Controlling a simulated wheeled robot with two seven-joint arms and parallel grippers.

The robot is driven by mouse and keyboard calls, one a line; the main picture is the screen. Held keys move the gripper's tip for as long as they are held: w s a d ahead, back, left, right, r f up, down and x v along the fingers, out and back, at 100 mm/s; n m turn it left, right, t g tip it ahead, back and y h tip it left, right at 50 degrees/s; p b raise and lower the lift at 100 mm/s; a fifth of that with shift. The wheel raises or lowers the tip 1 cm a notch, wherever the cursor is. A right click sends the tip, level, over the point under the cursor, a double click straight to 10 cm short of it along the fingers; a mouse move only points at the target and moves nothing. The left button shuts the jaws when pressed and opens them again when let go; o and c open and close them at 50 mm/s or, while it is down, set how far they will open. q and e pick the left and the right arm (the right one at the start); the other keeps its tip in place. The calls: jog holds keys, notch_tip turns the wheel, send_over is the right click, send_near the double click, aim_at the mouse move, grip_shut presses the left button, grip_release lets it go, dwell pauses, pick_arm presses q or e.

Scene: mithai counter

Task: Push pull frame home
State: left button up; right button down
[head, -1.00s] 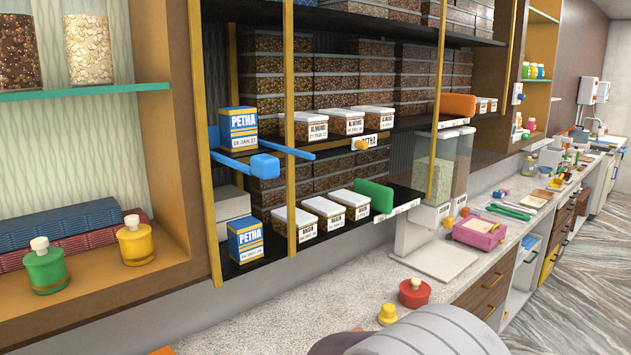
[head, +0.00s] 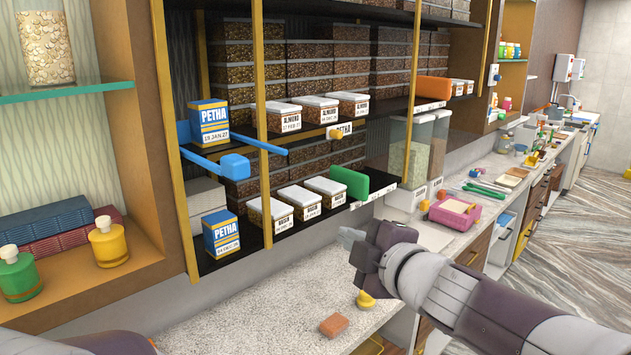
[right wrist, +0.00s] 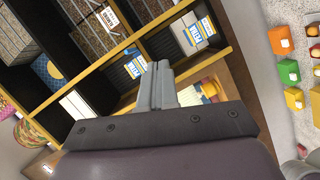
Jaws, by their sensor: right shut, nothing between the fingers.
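The blue pull frame (head: 234,167) is on the upper open shelf (head: 330,127) of the cabinet. Its two bars run back into the shelf, and its block-like front end sticks out past the shelf edge. A blue and white PETHA box (head: 215,132) stands behind the front end. My right gripper (head: 350,238) is shut and empty, in front of the lower shelf, right of and below the frame and apart from it. Its shut fingers (right wrist: 157,85) show in the right wrist view against shelves with PETHA boxes. My left gripper is not in view.
Almond tubs (head: 315,113) line the upper shelf. Raisin tubs, a green block (head: 350,182) and another PETHA box (head: 221,233) sit on the lower one. A yellow upright post (head: 262,120) stands at the shelf front. A brown block (head: 334,325) lies on the counter.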

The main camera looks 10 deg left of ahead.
jog(key=s+a+r+n+g+y, duration=0.2)
jog(key=s+a+r+n+y, duration=0.3)
jog(key=a+r+n, duration=0.25)
jog(key=r+x, duration=0.1)
jog(key=x, duration=0.5)
jog(key=shift+w+d+p, duration=0.2)
jog(key=shift+w+p, duration=0.15)
jog(key=shift+p, duration=0.05)
jog(key=shift+w+a, duration=0.1)
dwell(1.1)
